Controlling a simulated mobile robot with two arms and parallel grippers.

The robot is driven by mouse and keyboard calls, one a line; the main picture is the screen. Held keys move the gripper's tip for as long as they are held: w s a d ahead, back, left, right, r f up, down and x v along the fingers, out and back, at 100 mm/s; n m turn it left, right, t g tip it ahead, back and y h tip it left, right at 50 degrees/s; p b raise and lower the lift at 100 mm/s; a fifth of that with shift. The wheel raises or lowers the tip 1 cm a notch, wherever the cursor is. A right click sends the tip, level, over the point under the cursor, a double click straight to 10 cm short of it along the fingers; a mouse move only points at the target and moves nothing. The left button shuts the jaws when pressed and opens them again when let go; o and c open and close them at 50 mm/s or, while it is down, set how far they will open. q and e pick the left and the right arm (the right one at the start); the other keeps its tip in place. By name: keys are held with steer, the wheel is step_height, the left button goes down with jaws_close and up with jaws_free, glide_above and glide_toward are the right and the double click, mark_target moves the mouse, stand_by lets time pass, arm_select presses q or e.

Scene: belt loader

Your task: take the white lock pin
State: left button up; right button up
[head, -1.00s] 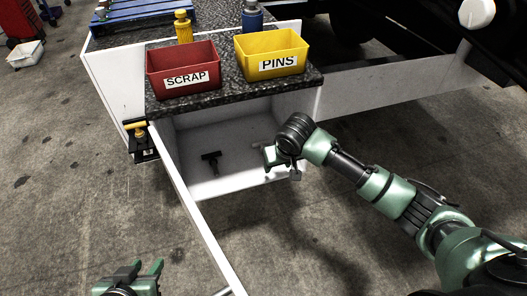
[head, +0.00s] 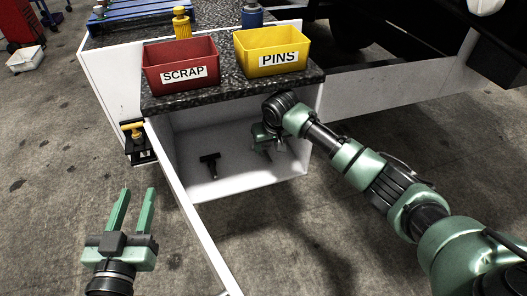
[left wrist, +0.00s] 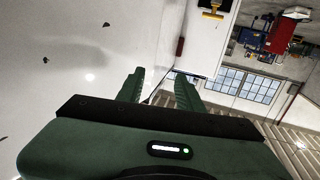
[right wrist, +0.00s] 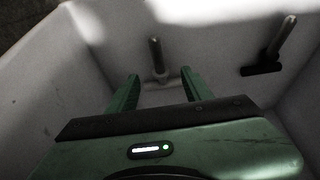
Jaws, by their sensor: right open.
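The white lock pin (right wrist: 156,52) shows in the right wrist view inside the white compartment (head: 240,186), with a pale crossbar at its lower end. My right gripper (right wrist: 160,74) is open, with its fingertips on either side of the crossbar in that picture; I cannot tell if they touch it. In the head view my right gripper (head: 264,143) is inside the compartment and mostly hides this pin. A black-handled pin (head: 211,164) lies to its left and also shows in the right wrist view (right wrist: 262,69). My left gripper (head: 133,210) is open and empty, outside at lower left.
A red SCRAP bin (head: 180,65) and a yellow PINS bin (head: 272,50) stand on the speckled counter (head: 225,87) above the compartment. A long white panel (head: 190,210) runs from its left side toward me. A yellow-handled black fitting (head: 137,142) sits at the cabinet's left.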

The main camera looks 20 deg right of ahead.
mark_target(265, 152)
steer(key=b+x, duration=0.1)
steer(key=x, duration=0.3)
steer(key=shift+s+f+b, duration=0.1)
steer(key=shift+f+b, duration=0.05)
steer(key=shift+b, duration=0.2)
steer(key=shift+f, duration=0.1)
arm_select(q)
step_height(265, 152, up, 9)
steer(key=s+t+h, duration=0.1)
steer(key=t+h, duration=0.1)
steer(key=t, duration=0.3)
steer(key=shift+s+d, duration=0.4)
arm_select(e)
jaws_close()
